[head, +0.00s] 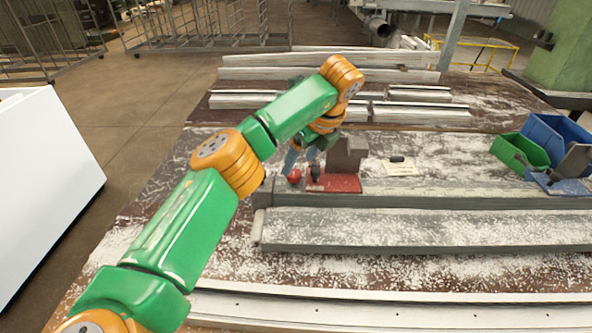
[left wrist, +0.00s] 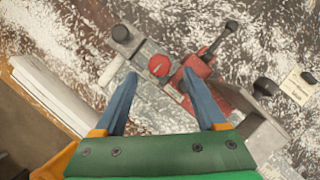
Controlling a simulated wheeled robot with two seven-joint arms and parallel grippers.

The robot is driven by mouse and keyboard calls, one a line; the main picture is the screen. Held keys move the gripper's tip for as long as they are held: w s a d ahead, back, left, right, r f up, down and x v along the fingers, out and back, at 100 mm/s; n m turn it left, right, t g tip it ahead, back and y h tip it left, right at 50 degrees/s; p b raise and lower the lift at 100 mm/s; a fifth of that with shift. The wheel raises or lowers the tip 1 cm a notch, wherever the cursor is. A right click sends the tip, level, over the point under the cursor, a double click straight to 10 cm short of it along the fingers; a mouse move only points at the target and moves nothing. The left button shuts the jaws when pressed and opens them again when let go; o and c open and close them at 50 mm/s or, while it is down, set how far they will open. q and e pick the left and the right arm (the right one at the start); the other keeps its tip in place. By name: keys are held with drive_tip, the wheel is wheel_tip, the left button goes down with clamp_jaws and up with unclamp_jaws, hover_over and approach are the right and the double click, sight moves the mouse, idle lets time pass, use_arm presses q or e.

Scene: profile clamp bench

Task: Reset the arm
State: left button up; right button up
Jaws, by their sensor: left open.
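My left arm (head: 190,220) is green and orange and reaches from the lower left to the middle of the bench in the head view. My left gripper (head: 302,163) points down near a red clamp (head: 335,182). In the left wrist view the left gripper (left wrist: 157,100) has its two blue fingers spread wide with nothing held between them. A round red knob (left wrist: 159,66) lies ahead of and between the fingertips. The red clamp body with a black lever (left wrist: 218,40) is just right of the right finger. I cannot tell whether that finger touches it. My right gripper does not show.
Long grey profiles (head: 420,230) lie across the bench in front of the clamp, with more white profiles at the back. A green bin (head: 520,153) and a blue bin (head: 555,135) stand at the right. A small label card (head: 400,168) lies right of the clamp.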

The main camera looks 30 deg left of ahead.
use_arm(q)
drive_tip(key=v, duration=0.2)
drive_tip(key=shift+d+r, duration=0.15)
drive_tip(key=shift+r, duration=0.15)
